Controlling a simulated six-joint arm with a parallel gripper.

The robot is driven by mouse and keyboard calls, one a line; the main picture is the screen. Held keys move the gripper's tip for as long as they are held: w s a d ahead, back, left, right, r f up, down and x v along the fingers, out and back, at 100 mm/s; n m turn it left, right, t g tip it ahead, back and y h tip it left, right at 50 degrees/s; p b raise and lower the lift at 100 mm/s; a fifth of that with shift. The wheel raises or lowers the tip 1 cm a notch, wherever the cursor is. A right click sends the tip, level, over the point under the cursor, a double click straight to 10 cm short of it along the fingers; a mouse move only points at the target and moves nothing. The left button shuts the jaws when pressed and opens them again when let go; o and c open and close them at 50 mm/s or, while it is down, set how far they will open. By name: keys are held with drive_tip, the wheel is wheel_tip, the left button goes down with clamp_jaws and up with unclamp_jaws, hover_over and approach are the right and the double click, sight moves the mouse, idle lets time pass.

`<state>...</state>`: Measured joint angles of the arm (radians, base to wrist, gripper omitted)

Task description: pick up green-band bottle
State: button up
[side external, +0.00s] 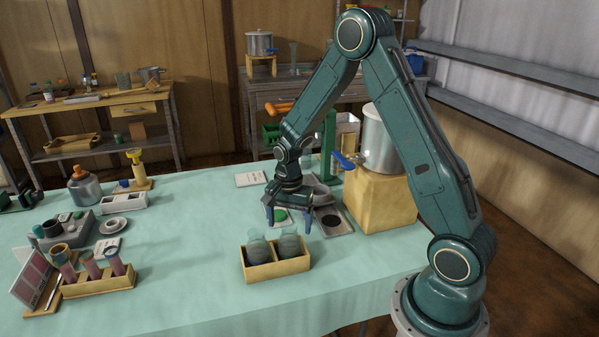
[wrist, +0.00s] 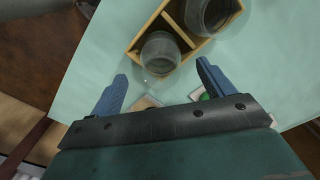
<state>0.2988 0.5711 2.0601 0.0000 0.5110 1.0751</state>
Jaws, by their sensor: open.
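Two clear glass jars, the left one (side external: 258,252) and the right one (side external: 289,247), sit sunken in a two-compartment wooden box (side external: 278,269). I cannot make out a green band on either. In the wrist view, one jar (wrist: 160,52) shows ahead of the fingertips and the other (wrist: 207,14) is at the top right, across the divider. My gripper (side external: 287,218) points down, open and empty, behind the box and apart from it. In the wrist view its two blue fingers (wrist: 161,78) are spread wide. A green disc (side external: 281,215) shows between the fingers in the side view.
A tall metal pot (side external: 381,138) on a wooden block (side external: 378,202) stands right of my gripper. A wooden rack (side external: 98,284) with several reddish tubes is at the front left. The cloth (side external: 195,240) left of the box is clear.

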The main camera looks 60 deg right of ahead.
sight(289, 227)
drive_tip(key=shift+f, duration=2)
drive_tip(key=c, duration=1.2)
